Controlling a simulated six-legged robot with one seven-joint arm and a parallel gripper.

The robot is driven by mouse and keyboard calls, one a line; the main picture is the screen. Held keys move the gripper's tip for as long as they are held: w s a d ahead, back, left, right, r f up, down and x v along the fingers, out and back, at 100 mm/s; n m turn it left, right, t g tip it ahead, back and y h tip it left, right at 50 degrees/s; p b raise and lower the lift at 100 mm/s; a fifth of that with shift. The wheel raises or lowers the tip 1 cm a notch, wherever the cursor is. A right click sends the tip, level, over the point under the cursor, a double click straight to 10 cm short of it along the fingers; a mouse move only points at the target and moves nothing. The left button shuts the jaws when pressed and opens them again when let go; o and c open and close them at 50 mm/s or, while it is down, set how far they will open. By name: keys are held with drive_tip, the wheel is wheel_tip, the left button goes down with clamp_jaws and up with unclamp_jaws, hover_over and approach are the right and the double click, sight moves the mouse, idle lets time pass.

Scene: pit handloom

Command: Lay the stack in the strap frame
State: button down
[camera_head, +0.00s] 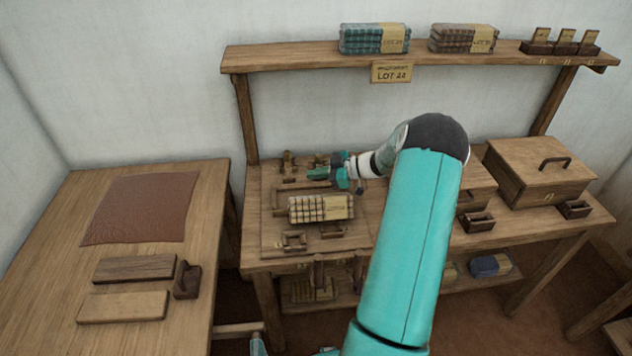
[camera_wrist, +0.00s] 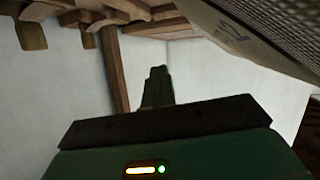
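A cream-and-brown checked stack (camera_head: 320,208) with a yellow label band lies on the bench in the head view. Thin wooden rails (camera_head: 279,199), which look like part of the strap frame, show behind and to its left. I cannot tell whether the stack sits inside them. My gripper (camera_head: 318,174) points left just behind the stack, apparently apart from it. In the wrist view a dark green finger (camera_wrist: 157,87) points away, with nothing seen held. Its opening is unclear. A woven bundle with a pale printed band (camera_wrist: 245,35) fills the upper right there.
Small wooden blocks (camera_head: 295,240) sit in front of the stack. A lidded box (camera_head: 540,172) stands at the bench's right. A shelf (camera_head: 290,58) with folded cloth stacks runs above. The left table holds a brown cloth (camera_head: 140,208) and two wooden bars (camera_head: 135,268).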

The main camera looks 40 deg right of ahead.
wheel_tip(320, 180, down, 3)
drive_tip(key=shift+r, duration=0.15)
drive_tip(key=shift+f, duration=0.5)
drive_tip(key=shift+c, duration=1.2)
unclamp_jaws()
drive_tip(key=shift+s+f, duration=0.1)
drive_tip(key=shift+f, duration=0.05)
drive_tip(key=v, duration=1)
drive_tip(key=shift+s+d+r, duration=0.2)
drive_tip(key=shift+d+r, duration=0.05)
drive_tip(key=shift+d, duration=0.05)
drive_tip(key=shift+s+d+r, duration=0.35)
drive_tip(key=shift+s+r, duration=0.05)
drive_tip(key=shift+r, duration=0.05)
